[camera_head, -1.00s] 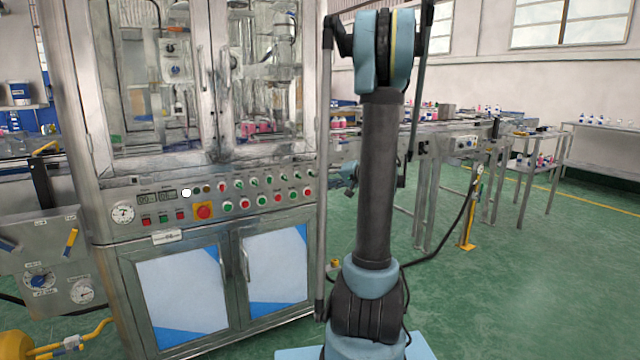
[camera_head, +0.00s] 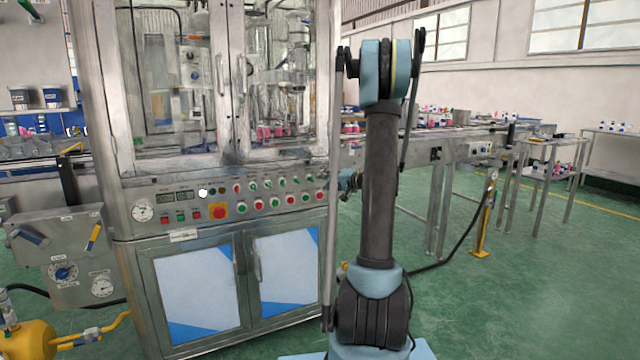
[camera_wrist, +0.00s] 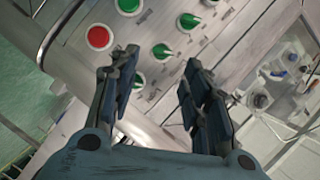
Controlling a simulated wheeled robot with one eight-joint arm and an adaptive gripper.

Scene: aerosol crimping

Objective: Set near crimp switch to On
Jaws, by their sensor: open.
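In the head view my gripper (camera_head: 349,181) is small, beside the panel's right end, partly hidden by my arm.
A red button (camera_wrist: 99,37) and a green button (camera_wrist: 129,6) lie left of the fingers in the wrist view. The glass-doored machine cabinet (camera_head: 165,85) rises above the panel. A conveyor (camera_head: 440,138) extends to the right; green floor (camera_head: 540,290) is open at the right.

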